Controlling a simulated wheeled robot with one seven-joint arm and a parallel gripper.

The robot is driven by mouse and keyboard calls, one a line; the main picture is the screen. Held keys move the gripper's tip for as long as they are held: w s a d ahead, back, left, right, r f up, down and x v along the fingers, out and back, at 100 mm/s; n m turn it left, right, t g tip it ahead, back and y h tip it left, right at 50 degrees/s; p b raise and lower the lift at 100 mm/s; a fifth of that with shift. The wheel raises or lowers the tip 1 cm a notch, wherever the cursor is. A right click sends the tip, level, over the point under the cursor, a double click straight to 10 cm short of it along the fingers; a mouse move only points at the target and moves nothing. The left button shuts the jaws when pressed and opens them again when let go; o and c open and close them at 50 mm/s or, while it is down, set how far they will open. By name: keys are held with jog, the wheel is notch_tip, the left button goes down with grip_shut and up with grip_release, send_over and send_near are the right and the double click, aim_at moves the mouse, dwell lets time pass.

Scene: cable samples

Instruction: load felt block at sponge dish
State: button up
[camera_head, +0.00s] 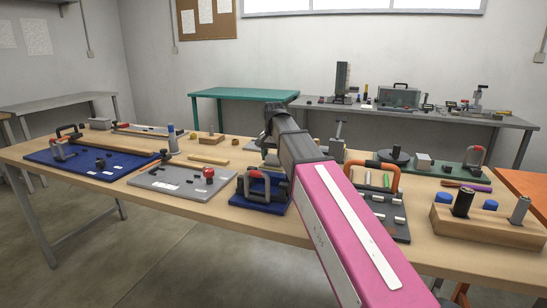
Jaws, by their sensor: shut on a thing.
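My gripper (276,118) is the dark end of my pink and grey arm, above the middle of the long wooden table (220,153). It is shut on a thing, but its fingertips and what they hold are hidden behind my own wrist. I cannot single out the felt block. Two small blue blocks, one of them (490,204), sit by a wooden stand (490,232) at the right; I cannot tell their material. I cannot tell which item is the sponge dish; part of the table behind my arm is hidden.
A blue mat (95,173), a grey plate (158,185) with a red knob (208,173), and a blue base (268,199) with a clamp stand left of my arm. An orange-handled tool tray (397,227) is close on its right. Bare wood shows along the front edge.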

aim_at(273, 155)
jog(key=shift+r, duration=3.5)
